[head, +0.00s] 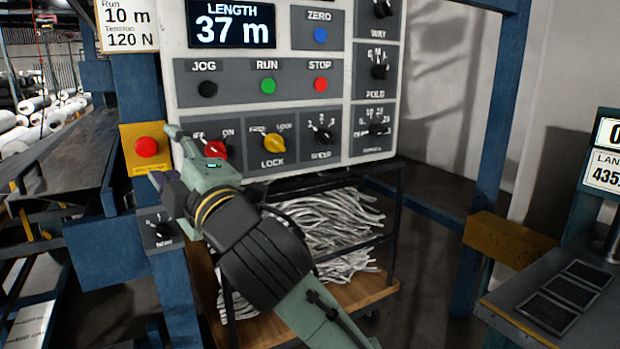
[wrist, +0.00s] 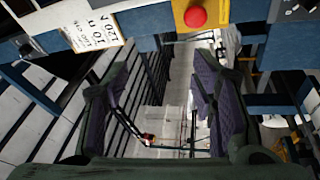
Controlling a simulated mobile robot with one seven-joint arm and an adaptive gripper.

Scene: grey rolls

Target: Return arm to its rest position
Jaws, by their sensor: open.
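My gripper (head: 165,157) is in front of the left edge of the control panel (head: 338,100) in the head view, close to the red push button (head: 146,147) on its yellow plate. My arm reaches up and left from the bottom of that view and covers part of the panel's lower left. In the wrist view my gripper (wrist: 162,70) is open, its purple-padded fingers wide apart with nothing held between them. Whether any part of it touches the panel or post, I cannot tell.
A red OFF/ON knob (head: 215,149) and yellow LOCK knob (head: 274,143) are close to my gripper. A small rotary switch (head: 160,228) sits below it on the blue post. A rack of silvery strips (head: 335,225) stands below the panel. The floor (head: 425,270) right of the rack is clear.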

